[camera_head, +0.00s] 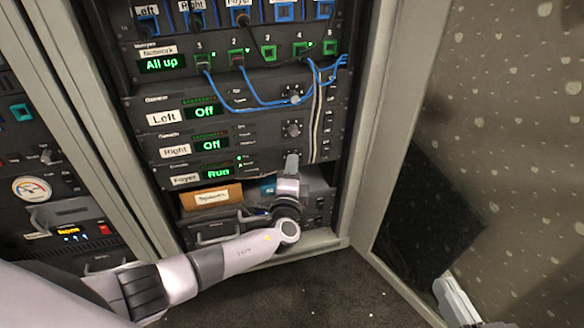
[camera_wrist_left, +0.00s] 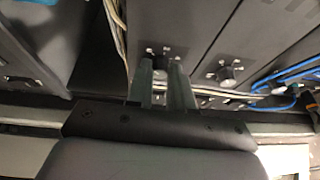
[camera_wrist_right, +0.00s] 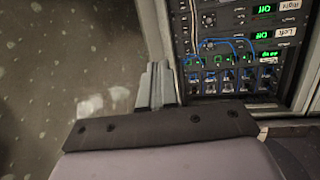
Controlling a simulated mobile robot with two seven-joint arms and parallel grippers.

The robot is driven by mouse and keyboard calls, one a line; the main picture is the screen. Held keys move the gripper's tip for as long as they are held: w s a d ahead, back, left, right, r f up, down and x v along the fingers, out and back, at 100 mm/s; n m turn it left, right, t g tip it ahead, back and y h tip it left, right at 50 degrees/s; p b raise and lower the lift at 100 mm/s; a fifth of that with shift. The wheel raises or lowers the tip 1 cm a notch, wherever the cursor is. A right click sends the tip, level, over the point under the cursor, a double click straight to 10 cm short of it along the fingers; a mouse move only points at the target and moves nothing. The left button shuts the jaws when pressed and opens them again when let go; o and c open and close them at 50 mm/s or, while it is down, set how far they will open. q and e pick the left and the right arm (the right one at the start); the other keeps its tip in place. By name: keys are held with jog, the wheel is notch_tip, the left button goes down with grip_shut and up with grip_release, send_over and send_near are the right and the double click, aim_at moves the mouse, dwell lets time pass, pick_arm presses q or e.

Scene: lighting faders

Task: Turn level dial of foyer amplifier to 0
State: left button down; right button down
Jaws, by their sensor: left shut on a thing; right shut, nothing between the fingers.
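The foyer amplifier (camera_head: 218,171) is the lowest of three dark amplifiers in the rack. It carries a "Foyer" label, and its green display reads "Run". My left gripper (camera_head: 291,162) is at the right part of its front and hides its level dial in the head view. In the left wrist view the dial (camera_wrist_left: 162,52) shows at the fingertips of my left gripper (camera_wrist_left: 164,78), which is shut on it. The dial's pointer setting cannot be read. My right gripper (camera_wrist_right: 157,85) is shut and empty, away from the rack.
The Left (camera_head: 208,111) and Right (camera_head: 211,145) amplifiers above read "Off". Blue cables (camera_head: 258,101) hang from the network unit, and a vertical cable bundle (camera_head: 317,115) runs beside the dials. A cardboard box (camera_head: 212,196) sits below. A speckled panel (camera_head: 500,100) stands at the right.

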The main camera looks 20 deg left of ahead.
pick_arm(q)
jog(key=c, duration=1)
grip_release()
jog(key=p+v, duration=0.2)
jog(key=v, duration=0.5)
pick_arm(e)
jog(key=shift+w+a+f+m+g, duration=0.25)
jog(key=shift+w+a+m+g, duration=0.15)
jog(key=shift+a+g, duration=0.25)
pick_arm(q)
jog(key=shift+s, duration=0.1)
pick_arm(e)
jog(key=shift+s, duration=0.1)
